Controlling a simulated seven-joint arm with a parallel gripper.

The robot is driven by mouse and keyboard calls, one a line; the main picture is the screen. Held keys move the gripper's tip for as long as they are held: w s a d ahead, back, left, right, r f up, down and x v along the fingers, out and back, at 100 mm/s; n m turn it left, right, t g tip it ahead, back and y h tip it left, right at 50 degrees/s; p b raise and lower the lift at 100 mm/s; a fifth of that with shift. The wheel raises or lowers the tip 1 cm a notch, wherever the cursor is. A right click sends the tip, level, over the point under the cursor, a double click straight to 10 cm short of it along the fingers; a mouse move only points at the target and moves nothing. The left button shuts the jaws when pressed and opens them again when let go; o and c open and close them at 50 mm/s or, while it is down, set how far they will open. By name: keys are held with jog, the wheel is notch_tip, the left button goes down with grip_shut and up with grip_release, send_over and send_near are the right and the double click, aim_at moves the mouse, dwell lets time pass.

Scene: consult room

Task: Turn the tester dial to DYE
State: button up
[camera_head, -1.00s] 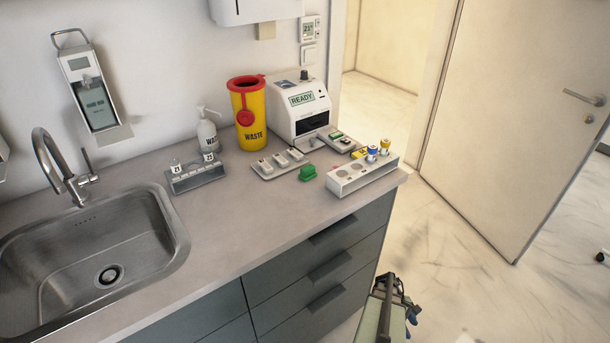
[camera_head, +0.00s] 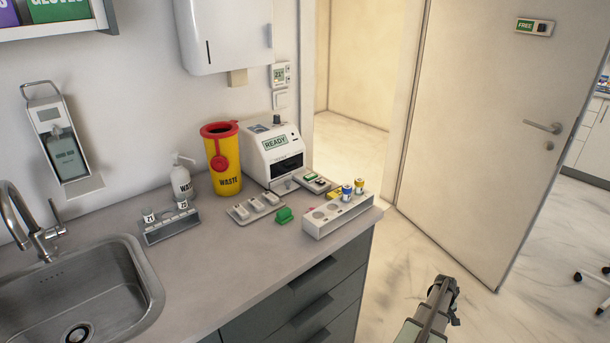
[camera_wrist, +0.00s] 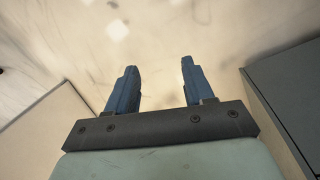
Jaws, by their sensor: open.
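The tester (camera_head: 274,154) is a white box at the back right of the counter, against the wall. Its display reads READY. A small dark knob (camera_head: 277,119) stands on its top, which looks like the dial; its markings are too small to read. My gripper shows in the wrist view (camera_wrist: 157,90) with its two blue fingers apart and nothing between them, over the marble floor. In the head view my arm is at the lower right, in front of the counter and well away from the tester.
A yellow WASTE bin (camera_head: 230,165) and a pump bottle (camera_head: 181,183) stand left of the tester. The sink (camera_head: 130,262) is at left.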

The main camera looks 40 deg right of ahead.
jog(key=w+d+r, duration=0.5)
jog(key=w+r, duration=0.3)
jog(key=w, duration=0.1)
jog(key=w+d+r+t, duration=0.2)
jog(key=w+r, duration=1.7)
jog(key=w, duration=0.2)
jog(key=n+t, duration=0.3)
jog(key=t, duration=0.1)
send_near(277, 116)
jog(key=shift+y, duration=0.3)
jog(key=x, duration=0.9)
jog(key=shift+w+d+r, duration=0.1)
jog(key=shift+w+d, duration=0.1)
jog(key=shift+d, duration=0.15)
jog(key=shift+c, duration=0.5)
grip_shut()
